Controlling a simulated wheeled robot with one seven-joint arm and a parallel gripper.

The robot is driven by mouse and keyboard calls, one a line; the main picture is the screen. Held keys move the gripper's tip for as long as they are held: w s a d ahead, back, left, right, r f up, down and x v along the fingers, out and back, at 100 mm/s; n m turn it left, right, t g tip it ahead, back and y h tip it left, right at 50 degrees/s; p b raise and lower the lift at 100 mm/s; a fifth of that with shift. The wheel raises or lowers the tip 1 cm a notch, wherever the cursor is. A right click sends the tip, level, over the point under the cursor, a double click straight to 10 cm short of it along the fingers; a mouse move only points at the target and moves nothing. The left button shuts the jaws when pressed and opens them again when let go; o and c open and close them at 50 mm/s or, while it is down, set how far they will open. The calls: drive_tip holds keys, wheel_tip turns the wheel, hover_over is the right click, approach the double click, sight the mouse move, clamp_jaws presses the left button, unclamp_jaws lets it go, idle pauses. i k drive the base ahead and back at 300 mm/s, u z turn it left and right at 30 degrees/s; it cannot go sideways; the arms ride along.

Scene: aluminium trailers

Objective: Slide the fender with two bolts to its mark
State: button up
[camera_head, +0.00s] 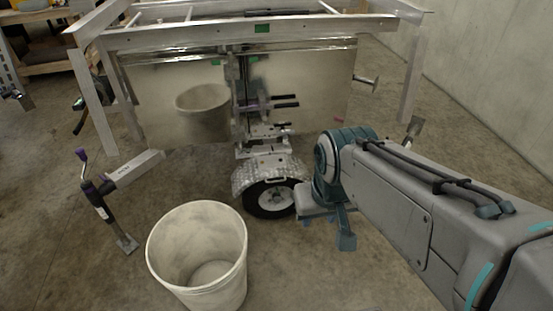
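The fender (268,172) is a silvery tread-plate arch over the black trailer wheel (268,200), low in the middle of the view. A small handle-like piece shows on its top. Its two bolts are too small to make out. My gripper (335,222) is teal and hangs just right of the wheel and fender, with a visible gap to the fender's curved plate. One finger points down; the rest is partly hidden by my wrist, so its opening is unclear.
A large white bucket (197,255) stands on the floor left of the wheel. A jack with a purple handle (105,205) stands farther left. The aluminium trailer frame (250,32) rises behind. A concrete wall (490,80) is at right. Floor between the bucket and my arm is clear.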

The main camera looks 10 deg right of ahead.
sight(251, 172)
drive_tip(key=z, duration=0.2)
drive_tip(key=i, duration=0.95)
drive_tip(key=u, duration=0.2)
